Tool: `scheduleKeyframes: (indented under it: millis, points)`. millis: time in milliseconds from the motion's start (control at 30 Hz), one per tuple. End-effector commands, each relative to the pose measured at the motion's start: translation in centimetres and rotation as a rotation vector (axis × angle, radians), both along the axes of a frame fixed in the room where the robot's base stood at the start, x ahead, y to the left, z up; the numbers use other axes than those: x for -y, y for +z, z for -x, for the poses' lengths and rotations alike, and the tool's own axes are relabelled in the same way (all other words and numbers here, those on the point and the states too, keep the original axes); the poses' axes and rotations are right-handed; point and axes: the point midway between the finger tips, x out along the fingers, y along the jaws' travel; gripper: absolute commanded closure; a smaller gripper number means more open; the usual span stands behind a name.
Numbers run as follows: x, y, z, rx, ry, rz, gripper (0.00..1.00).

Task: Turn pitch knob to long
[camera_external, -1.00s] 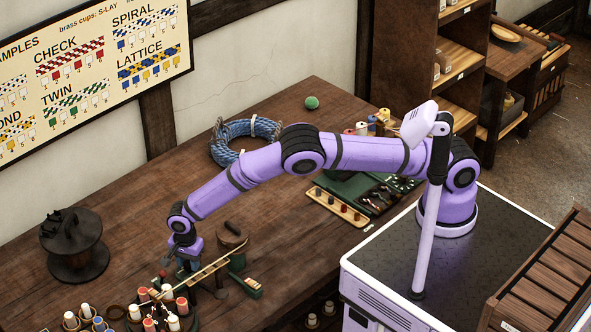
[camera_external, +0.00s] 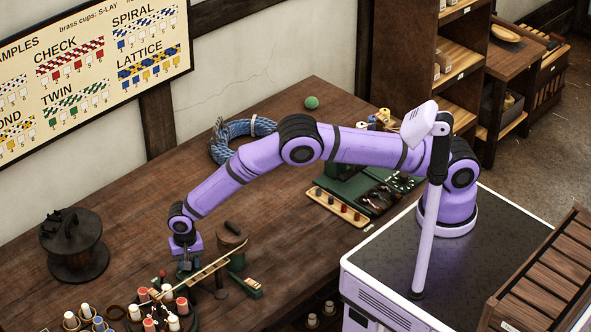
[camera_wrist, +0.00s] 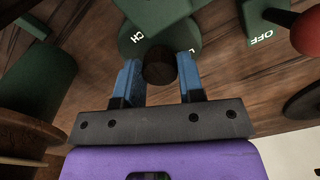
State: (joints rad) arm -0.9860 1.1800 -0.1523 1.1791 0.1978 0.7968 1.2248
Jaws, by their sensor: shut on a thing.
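The pitch knob (camera_wrist: 159,67) is a dark, round knob on a green dial plate with white letters, in the wrist view. The letters "CH" show at its left, and an "L" is partly visible at its lower right. My gripper (camera_wrist: 159,75) has a blue finger on each side of the knob and is shut on it. In the external view my gripper (camera_external: 187,265) is low over the table's near left, and the knob cannot be made out there. The knob's pointer and exact setting are hidden.
A green block marked "OFF" (camera_wrist: 263,28) and a red ball-ended lever (camera_wrist: 306,33) are right of the knob. Several bobbins (camera_external: 150,322) stand near my gripper. A dark reel (camera_external: 75,245) is at left, and a blue rope coil (camera_external: 222,150) lies farther back.

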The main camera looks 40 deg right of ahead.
Motion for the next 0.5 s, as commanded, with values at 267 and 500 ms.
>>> scheduleKeyframes:
  millis: [267,500]
  points:
    - [0.04,0.00,-0.09,0.001,0.043,0.000,0.88]
    - [0.04,0.00,-0.09,0.001,0.045,0.000,0.88]
